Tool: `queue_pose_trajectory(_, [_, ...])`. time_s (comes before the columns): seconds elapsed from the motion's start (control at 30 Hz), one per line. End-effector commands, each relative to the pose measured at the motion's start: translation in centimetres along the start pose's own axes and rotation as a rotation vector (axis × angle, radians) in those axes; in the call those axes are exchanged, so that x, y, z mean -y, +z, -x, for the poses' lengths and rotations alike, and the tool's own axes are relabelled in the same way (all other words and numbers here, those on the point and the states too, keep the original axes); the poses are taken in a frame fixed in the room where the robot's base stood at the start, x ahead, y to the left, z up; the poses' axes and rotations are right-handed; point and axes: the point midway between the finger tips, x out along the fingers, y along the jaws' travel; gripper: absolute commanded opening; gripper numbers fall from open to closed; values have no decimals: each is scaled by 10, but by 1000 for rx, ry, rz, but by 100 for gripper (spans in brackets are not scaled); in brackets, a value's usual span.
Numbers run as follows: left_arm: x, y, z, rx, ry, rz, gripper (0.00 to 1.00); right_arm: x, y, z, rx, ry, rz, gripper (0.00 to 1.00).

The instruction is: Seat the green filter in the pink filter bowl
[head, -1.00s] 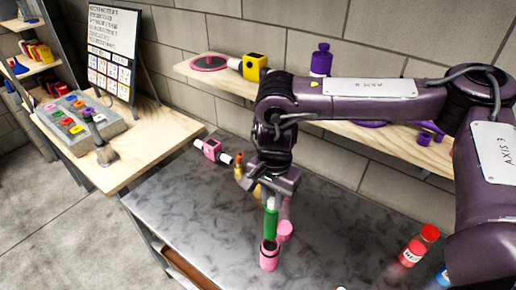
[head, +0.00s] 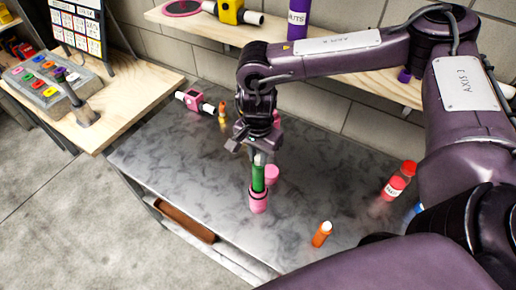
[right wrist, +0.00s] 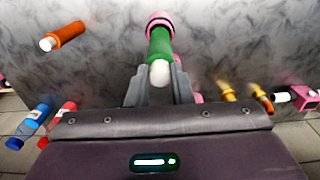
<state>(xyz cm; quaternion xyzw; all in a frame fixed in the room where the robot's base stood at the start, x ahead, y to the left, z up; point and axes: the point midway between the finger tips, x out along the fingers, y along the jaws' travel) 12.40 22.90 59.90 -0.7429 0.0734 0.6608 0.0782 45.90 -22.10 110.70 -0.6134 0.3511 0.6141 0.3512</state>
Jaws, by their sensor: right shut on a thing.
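The green filter (head: 258,178) is upright, with a white top end. My right gripper (head: 259,156) is shut on it near that end. The pink filter bowl (head: 258,203) stands on the grey bench right below, with a dark ring near its rim. The filter's lower end meets the bowl's mouth; how deep it sits I cannot tell. In the right wrist view the green filter (right wrist: 159,45) runs from between the fingers (right wrist: 162,86) to the pink bowl (right wrist: 158,19). My left gripper is not in view.
A pink cylinder (head: 272,174) stands close behind the bowl. A pink housing (head: 193,100) and brass fittings (head: 222,113) lie at the back left. An orange cylinder (head: 322,234) and red bottle (head: 402,176) are to the right. The bench (head: 180,165) left of the bowl is clear.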

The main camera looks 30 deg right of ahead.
Motion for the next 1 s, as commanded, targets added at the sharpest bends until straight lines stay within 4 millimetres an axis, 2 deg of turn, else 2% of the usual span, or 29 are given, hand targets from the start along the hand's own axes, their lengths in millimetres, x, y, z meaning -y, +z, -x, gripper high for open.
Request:
queue_pose_trajectory(0.03, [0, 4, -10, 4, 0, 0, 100, 0, 0, -12, -1, 1, 0, 0])
queue_pose_trajectory(0.3, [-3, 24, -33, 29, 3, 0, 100, 0, 0, -44, -1, 1, 1, 0])
queue_pose_trajectory(0.6, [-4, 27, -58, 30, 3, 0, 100, 0, 0, -78, -1, 1, 1, 0])
queue_pose_trajectory(0.8, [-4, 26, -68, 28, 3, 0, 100, 0, 0, -91, -1, -1, 0, 0])
queue_pose_trajectory(1.0, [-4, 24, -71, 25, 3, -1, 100, 0, 0, -95, -1, 0, 0, 0])
